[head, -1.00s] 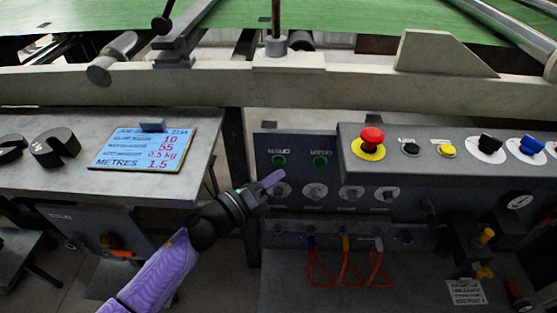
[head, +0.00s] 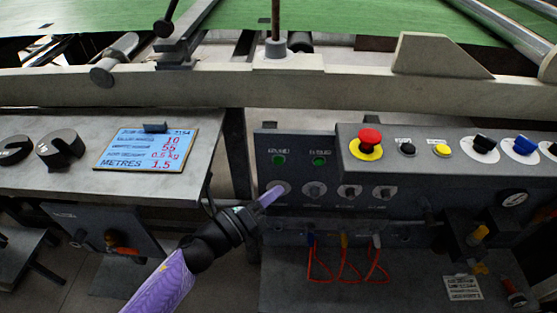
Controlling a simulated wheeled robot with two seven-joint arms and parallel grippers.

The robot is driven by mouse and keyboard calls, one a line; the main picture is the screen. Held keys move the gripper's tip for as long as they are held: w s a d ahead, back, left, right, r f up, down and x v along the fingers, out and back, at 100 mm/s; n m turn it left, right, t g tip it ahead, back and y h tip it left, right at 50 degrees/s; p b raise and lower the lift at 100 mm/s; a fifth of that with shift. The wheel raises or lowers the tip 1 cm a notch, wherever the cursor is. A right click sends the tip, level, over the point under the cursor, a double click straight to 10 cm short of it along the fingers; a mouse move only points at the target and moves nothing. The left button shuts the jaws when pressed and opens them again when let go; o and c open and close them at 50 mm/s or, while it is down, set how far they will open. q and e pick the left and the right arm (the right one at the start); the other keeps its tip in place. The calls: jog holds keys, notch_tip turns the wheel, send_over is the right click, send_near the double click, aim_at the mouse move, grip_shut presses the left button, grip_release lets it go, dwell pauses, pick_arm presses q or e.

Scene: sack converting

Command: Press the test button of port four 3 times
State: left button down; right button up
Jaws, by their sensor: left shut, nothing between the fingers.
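A dark control panel (head: 264,152) carries a row of round grey dials or knobs, with a leftmost one (head: 283,184) and a rightmost one (head: 385,193). Below them is a row of ports (head: 328,238) with coloured plugs and red leads. Their labels are too small to read, so I cannot tell which part is the test button of port four. My left gripper (head: 271,197) is shut and empty, with its purple tip at the leftmost knob and partly over it. I cannot tell whether it touches. My right gripper is not in view.
Two green lamps (head: 319,160) sit above the knobs. A red emergency button (head: 370,138) and black, yellow and blue controls stand on the raised box to the right.

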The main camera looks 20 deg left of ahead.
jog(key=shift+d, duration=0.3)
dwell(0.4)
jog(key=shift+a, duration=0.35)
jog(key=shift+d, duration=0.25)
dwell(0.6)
pick_arm(q)
jog(key=s+n+t, duration=0.1)
jog(key=n+t, duration=0.1)
jog(key=n, duration=0.6)
jog(key=s+d+n+t+b, duration=0.1)
jog(key=n+t, duration=0.1)
jog(key=n, duration=0.7)
jog(key=s+n+t+b, duration=0.1)
jog(key=n+t, duration=0.1)
jog(key=n, duration=0.6)
jog(key=shift+s+d+f+y, duration=0.2)
jog(key=shift+s+f+y, duration=0.05)
jog(key=shift+f+y, duration=0.15)
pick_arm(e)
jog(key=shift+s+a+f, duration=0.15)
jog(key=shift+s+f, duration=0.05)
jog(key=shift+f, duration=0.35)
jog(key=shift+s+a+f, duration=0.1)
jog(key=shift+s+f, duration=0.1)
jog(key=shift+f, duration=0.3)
